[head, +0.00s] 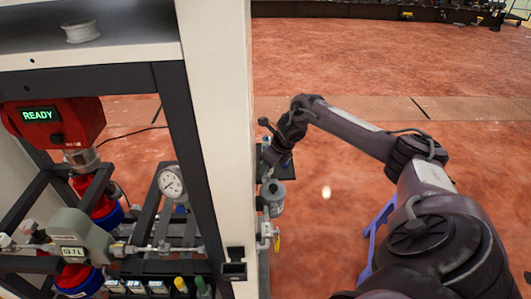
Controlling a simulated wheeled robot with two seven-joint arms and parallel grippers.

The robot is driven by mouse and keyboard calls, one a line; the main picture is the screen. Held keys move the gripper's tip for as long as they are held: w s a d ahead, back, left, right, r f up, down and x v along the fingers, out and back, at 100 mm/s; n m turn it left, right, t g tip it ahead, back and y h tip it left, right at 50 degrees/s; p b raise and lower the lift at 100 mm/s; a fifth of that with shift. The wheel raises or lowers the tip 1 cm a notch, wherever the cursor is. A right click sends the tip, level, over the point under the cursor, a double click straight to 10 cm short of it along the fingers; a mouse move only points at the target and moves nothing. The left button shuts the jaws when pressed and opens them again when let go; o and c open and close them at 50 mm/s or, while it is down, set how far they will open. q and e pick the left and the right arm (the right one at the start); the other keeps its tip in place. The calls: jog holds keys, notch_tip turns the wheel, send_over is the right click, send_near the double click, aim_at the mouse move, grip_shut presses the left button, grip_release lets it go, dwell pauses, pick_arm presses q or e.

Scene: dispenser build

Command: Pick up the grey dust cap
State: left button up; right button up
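A small, short, round pale grey piece (81,31) sits on the dark top shelf at the upper left. It looks like a cap, but I cannot tell for sure that it is the grey dust cap. My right arm reaches in from the lower right. My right gripper (268,158) is beside the outer right face of the cream post, just above grey fittings (272,197). The gripper is small and partly hidden by the post, so I cannot tell whether it is open or holds anything. My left gripper is out of view.
The cream post (215,130) stands between the frame and my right arm. Inside the frame are a red unit reading READY (53,122), a pressure gauge (171,183) and a grey meter (80,238). A blue stand (374,235) is on the floor. Open red floor lies beyond.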

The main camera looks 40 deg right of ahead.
jog(key=shift+f, duration=0.15)
jog(key=c, duration=0.9)
